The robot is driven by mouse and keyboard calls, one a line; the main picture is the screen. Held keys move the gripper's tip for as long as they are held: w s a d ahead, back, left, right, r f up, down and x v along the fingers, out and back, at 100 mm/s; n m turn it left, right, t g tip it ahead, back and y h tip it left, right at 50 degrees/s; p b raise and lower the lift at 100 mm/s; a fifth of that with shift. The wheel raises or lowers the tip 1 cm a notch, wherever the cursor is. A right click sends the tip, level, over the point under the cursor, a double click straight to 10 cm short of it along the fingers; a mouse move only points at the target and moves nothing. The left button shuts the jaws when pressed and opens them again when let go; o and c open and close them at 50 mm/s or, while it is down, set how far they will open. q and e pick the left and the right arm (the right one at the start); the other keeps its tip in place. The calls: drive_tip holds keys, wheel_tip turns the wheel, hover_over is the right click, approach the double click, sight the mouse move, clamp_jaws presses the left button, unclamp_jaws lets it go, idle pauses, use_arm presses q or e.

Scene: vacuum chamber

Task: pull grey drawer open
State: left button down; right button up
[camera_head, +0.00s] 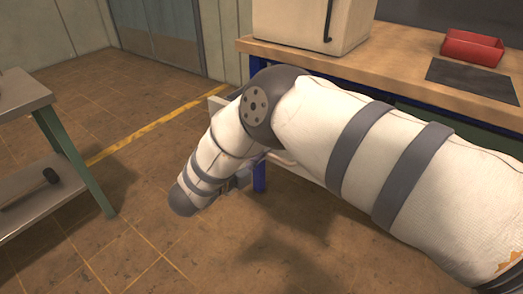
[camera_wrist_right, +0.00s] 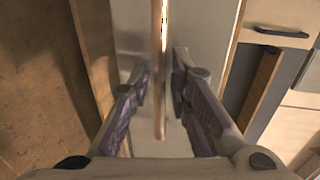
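My right arm crosses the head view from the right and bends down in front of the workbench. My right gripper (camera_head: 238,181) shows only in part there, behind the forearm. In the right wrist view the gripper (camera_wrist_right: 160,72) is open, its two fingers on either side of a thin upright bar (camera_wrist_right: 160,110), which looks like a handle. Small gaps seem to show beside the bar; contact is unclear. A grey panel, seemingly the drawer front (camera_wrist_right: 200,30), lies behind it. In the head view a pale panel under the bench (camera_head: 216,103) is mostly hidden by my arm. My left gripper is not in view.
The wooden workbench (camera_head: 405,62) carries a white box (camera_head: 300,20), a red tray (camera_head: 472,47) and a dark mat (camera_head: 474,80). A metal side table (camera_head: 20,92) stands at left. Open floor (camera_head: 130,240) lies between. The wrist view shows a dark handle (camera_wrist_right: 283,31) on another panel.

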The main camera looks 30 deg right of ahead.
drive_tip(key=v, duration=1.1)
